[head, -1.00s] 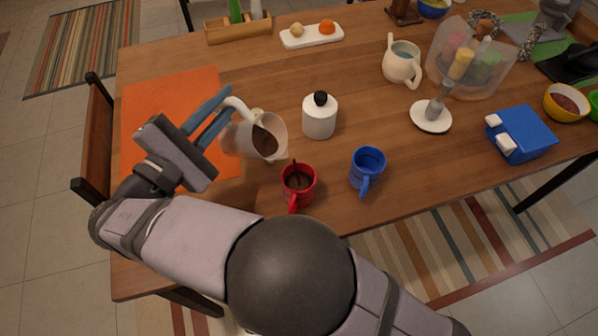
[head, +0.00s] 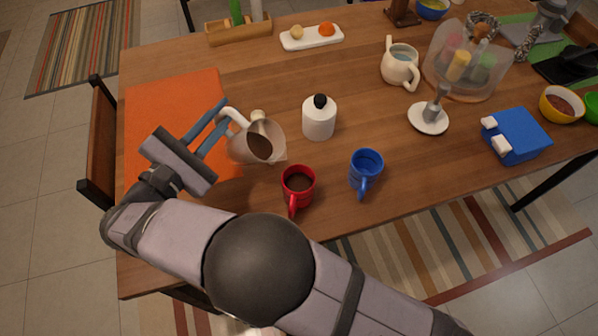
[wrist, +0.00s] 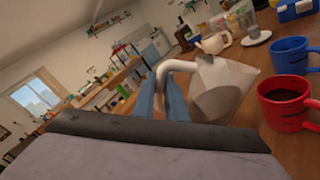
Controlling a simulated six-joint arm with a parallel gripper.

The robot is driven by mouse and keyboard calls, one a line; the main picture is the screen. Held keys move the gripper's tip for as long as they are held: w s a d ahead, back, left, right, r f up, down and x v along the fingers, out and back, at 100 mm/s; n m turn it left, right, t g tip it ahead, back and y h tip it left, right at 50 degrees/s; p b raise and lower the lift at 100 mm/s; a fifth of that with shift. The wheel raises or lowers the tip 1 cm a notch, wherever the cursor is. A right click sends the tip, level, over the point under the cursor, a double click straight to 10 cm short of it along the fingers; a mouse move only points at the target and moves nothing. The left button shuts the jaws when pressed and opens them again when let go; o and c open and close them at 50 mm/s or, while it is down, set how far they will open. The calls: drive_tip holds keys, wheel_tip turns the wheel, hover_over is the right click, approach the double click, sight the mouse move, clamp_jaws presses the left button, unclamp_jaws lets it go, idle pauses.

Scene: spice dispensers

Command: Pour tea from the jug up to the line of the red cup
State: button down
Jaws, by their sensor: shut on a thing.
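The clear jug (head: 275,137) holds dark brown tea and hangs tilted above the table, left of and behind the red cup. My gripper (head: 221,116) is shut on its white handle. The jug also shows in the wrist view (wrist: 222,92), with its spout towards the red cup. The red cup (head: 297,199) stands upright with brown tea inside; it also shows at the right of the wrist view (wrist: 285,117). No stream shows between jug and cup. I cannot tell the tea level against the cup's line.
A blue cup (head: 364,177) stands just right of the red cup. A white bottle (head: 319,122) with a black cap stands behind them. An orange mat (head: 170,105) lies left.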

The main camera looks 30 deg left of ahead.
drive_tip(key=shift+a+f+n+p, duration=0.7)
drive_tip(key=shift+a, duration=0.05)
drive_tip(key=shift+w+a+f+n+b, duration=0.1)
drive_tip(key=shift+a+f+n+b, duration=0.25)
drive_tip(key=shift+a+f+n, duration=0.9)
drive_tip(key=shift+w+a+f+n+b, duration=0.1)
drive_tip(key=shift+a+f+n+b, duration=0.2)
drive_tip(key=shift+a+f+n, duration=0.65)
drive_tip(key=shift+a+f+n+b, duration=0.35)
drive_tip(key=shift+a+f+n, duration=0.3)
drive_tip(key=shift+f+n, duration=0.95)
drive_tip(key=shift+f+m, duration=0.35)
drive_tip(key=shift+m, duration=0.05)
drive_tip(key=shift+r+p, duration=1.65)
drive_tip(key=shift+r, duration=0.9)
